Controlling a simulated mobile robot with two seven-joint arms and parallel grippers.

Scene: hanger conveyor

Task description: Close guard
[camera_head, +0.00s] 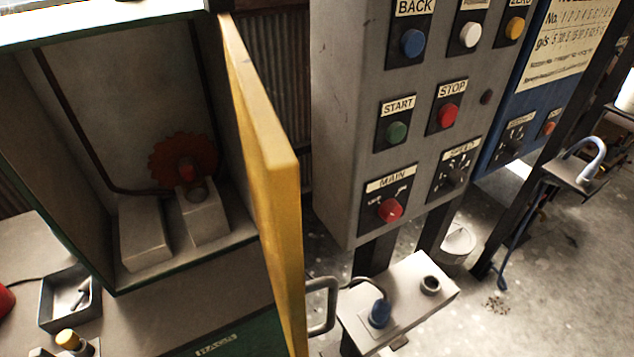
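The guard is a yellow door (262,170) in the head view, hinged at the right side of an open box-shaped housing (110,75). It stands swung open, its edge towards me. A grey handle (325,304) sticks out to the right from its lower outer part. Inside the housing are a red toothed wheel (170,158) and two grey blocks (146,232). Neither of my grippers is in view, so whether they are open or shut does not show.
A grey control panel (345,120) with several buttons stands right of the door. A small stand (398,303) with a blue plug is close beside the handle. A grey tray (70,298) sits at lower left. Open floor (560,270) lies at right.

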